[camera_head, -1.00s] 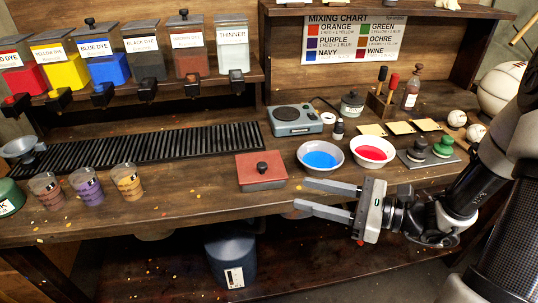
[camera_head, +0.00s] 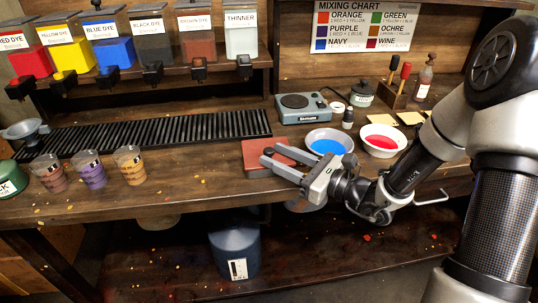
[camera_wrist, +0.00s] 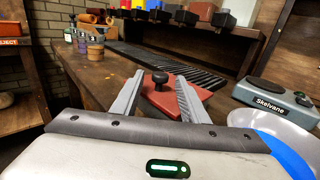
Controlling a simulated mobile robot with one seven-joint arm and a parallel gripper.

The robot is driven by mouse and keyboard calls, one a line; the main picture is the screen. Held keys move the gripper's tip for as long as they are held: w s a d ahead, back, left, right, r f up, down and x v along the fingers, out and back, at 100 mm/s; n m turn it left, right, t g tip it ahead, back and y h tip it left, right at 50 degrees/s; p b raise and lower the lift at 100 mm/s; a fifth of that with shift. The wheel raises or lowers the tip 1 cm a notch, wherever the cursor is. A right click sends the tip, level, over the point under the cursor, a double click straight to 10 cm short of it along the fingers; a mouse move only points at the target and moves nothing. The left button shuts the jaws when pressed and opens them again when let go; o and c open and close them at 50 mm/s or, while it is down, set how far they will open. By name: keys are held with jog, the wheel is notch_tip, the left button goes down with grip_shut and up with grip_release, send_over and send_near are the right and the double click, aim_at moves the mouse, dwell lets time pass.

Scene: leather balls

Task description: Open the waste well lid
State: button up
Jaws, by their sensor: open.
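The waste well lid is a flat red square plate (camera_head: 253,163) on the bench front, with a black round knob (camera_wrist: 160,78) on top. It lies flat and shut on the bench. My gripper (camera_head: 272,155) is open and empty, its two fingers pointing at the lid from the right. In the wrist view the knob shows between the two fingertips, apart from both; the exact gap in depth cannot be told.
Blue dye bowl (camera_head: 329,142) and red dye bowl (camera_head: 381,141) stand just right of the lid, close to my arm. A grey scale (camera_head: 302,107) is behind. Cups (camera_head: 129,165) stand to the left. A black grate (camera_head: 150,134) runs behind. A blue bin (camera_head: 234,252) is below the bench.

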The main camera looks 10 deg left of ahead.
aim_at(273, 154)
jog(key=shift+x, duration=1.5)
grip_shut()
